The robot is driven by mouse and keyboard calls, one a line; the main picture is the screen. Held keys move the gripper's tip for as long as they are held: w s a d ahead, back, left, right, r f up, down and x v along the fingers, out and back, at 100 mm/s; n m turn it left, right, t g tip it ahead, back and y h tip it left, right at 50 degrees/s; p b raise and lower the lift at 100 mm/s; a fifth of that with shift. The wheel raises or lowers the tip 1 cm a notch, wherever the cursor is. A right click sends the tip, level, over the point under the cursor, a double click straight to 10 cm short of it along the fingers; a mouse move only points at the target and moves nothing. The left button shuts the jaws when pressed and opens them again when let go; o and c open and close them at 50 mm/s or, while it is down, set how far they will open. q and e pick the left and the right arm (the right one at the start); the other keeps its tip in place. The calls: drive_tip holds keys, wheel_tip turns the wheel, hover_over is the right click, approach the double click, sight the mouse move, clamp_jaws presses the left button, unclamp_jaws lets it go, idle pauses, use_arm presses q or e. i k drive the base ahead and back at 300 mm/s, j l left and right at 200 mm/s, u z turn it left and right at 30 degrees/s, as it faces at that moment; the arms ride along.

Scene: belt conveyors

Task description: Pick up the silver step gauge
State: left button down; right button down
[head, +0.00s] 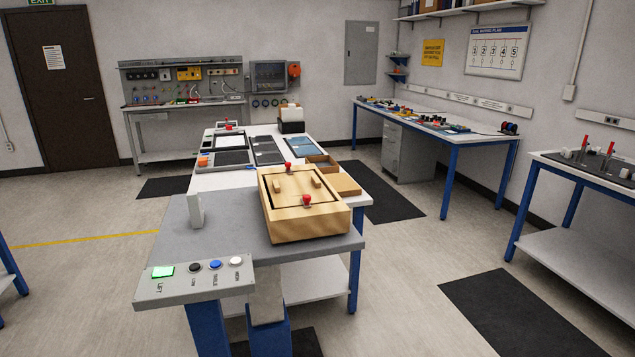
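I cannot make out a silver step gauge for certain in the head view; small items on the benches are too small to tell apart. Neither of my grippers is in view.
Cluttered benches stand at the back left (164,106), back right (485,138) and right (572,181). The floor (415,265) between is open.

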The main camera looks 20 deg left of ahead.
sight(196, 213)
drive_tip(key=u, duration=1.3)
drive_tip(key=i+j+z, duration=0.45)
drive_tip(key=j, duration=0.15)
drive_tip(key=i+j+z, duration=0.2)
drive_tip(key=j+z, duration=0.25)
drive_tip(key=j, duration=0.25)
drive_tip(key=i+j+z, duration=0.15)
drive_tip(key=j+z, duration=0.3)
drive_tip(key=j, duration=0.35)
drive_tip(key=j+z, duration=0.45)
drive_tip(key=j, duration=0.35)
drive_tip(key=j+z, duration=0.45)
drive_tip(key=j, duration=0.4)
drive_tip(key=k+j+z, duration=0.3)
drive_tip(key=j+z, duration=0.15)
drive_tip(key=j, duration=0.25)
